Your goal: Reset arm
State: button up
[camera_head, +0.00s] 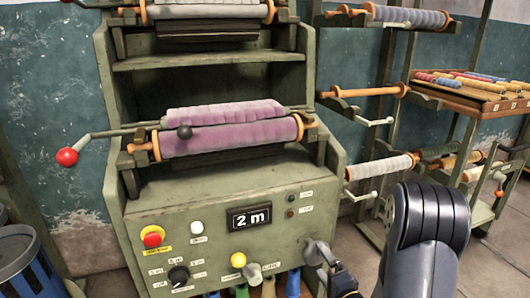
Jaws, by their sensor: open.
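My arm (425,235) rises at the lower right, in front of the machine's right side. Part of my gripper (338,275) shows at the bottom edge, by the lower right of the machine's control panel. It is open, and I see nothing held in it. Its lower part is cut off by the frame. I cannot tell whether it touches the grey metal fitting (316,250) on the panel.
The green machine (185,215) carries a purple roll (230,135), a red-knobbed crank (68,157) and a display (249,217) reading "2 m". A rack with rolls (380,168) and a wooden tray (470,95) stand right. A blue bin (30,265) is at lower left.

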aim_at(319, 257)
jog(key=x, duration=0.4)
jog(key=shift+w, duration=0.1)
